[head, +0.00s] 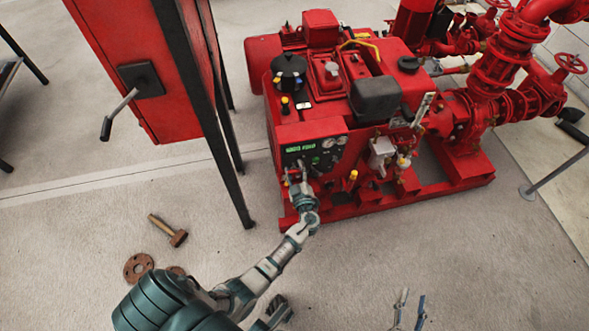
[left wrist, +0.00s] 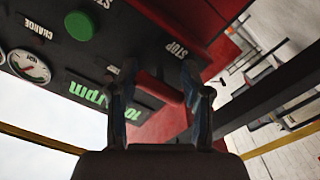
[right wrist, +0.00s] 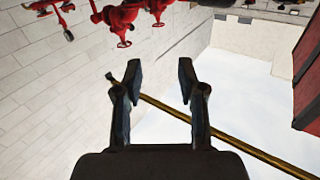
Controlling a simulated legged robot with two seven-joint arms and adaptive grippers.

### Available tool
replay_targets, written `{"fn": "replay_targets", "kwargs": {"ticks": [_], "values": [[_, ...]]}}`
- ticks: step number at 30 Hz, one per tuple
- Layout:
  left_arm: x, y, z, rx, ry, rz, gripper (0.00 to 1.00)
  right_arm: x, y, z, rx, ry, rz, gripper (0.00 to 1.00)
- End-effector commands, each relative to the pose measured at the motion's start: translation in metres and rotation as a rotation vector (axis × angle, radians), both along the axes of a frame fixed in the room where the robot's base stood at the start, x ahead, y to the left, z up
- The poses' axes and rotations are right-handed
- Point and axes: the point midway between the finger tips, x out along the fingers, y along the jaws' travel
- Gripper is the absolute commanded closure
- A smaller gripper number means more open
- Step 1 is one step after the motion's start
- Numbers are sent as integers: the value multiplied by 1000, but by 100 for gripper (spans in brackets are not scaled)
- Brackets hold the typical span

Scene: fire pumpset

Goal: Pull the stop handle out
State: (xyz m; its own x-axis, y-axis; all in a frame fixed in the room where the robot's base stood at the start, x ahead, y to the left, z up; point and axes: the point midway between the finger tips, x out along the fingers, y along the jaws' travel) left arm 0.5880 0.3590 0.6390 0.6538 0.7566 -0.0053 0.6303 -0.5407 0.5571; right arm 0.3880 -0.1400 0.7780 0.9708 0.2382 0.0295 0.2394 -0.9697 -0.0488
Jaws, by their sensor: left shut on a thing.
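The stop handle is a short red bar (left wrist: 160,88) beside the word STOP on the black control panel (head: 312,152) of the red pump set. My left gripper (head: 295,181) reaches up to the lower left of that panel. In the left wrist view the left gripper (left wrist: 158,80) has its fingers on either side of the red bar, shut on it. How far the handle stands out from the panel I cannot tell. My right gripper (head: 411,309) is low in the head view, away from the pump set. In the right wrist view (right wrist: 160,75) it is open and empty.
A red cabinet (head: 130,60) on black legs (head: 228,150) stands left of my left arm. A bolt (head: 168,230) and a rusty flange (head: 138,267) lie on the floor. Red pipes and valves (head: 500,70) stand at right. The floor at lower right is largely clear.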

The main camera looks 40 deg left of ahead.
Motion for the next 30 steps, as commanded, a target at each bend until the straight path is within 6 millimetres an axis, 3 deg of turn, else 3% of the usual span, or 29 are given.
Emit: {"fn": "replay_targets", "kwargs": {"ticks": [2, 12, 21, 22, 24, 25, 30], "values": [[-2, 4, 3, 11, -3, 11, 100, 0, 0, 0, 6, -18, 0, 60], [-16, -11, 3, 13, -4, 12, 100, -8, 3, 40, 91, -296, -1, 60], [-16, -11, 6, 13, -4, 13, 100, -9, 3, 45, 95, -313, 0, 60], [-17, -11, 6, 13, -4, 13, 50, -9, 3, 45, 95, -313, 0, 60], [-16, -11, 6, 12, -4, 13, 32, -8, 3, 44, 96, -310, 0, 60], [-16, -11, 5, 12, -4, 13, 25, -7, 3, 43, 95, -308, -1, 60], [-15, -13, 3, 9, -2, 9, 25, -6, 3, 42, 95, -307, -1, 60]]}}
